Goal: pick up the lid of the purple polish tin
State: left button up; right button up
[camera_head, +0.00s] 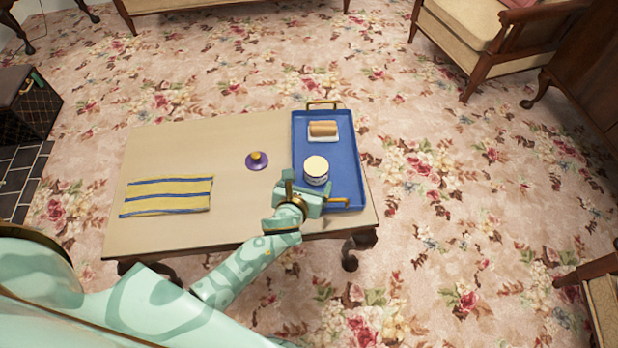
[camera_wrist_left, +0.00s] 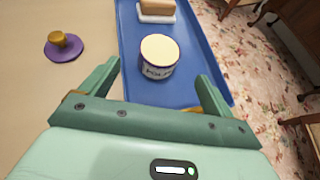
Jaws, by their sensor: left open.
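A flat round purple piece (camera_head: 257,161) with a yellow-brown knob on top lies on the table, left of the blue tray. It also shows in the left wrist view (camera_wrist_left: 64,49), at the upper left. I cannot tell whether it is a lid alone or a lid on a shallow tin. My left gripper (camera_head: 306,184) is open and empty over the near end of the tray, to the right of and nearer than the purple piece. My right gripper is out of view.
The blue tray (camera_head: 343,135) with brass handles holds the jar and, farther back, a tan block on a white dish (camera_head: 323,131). A yellow cloth with blue stripes (camera_head: 168,194) lies at the table's left. The table (camera_head: 215,140) is bare around the purple piece.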

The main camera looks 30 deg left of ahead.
aim_at(256, 160)
jog(key=u, duration=1.15)
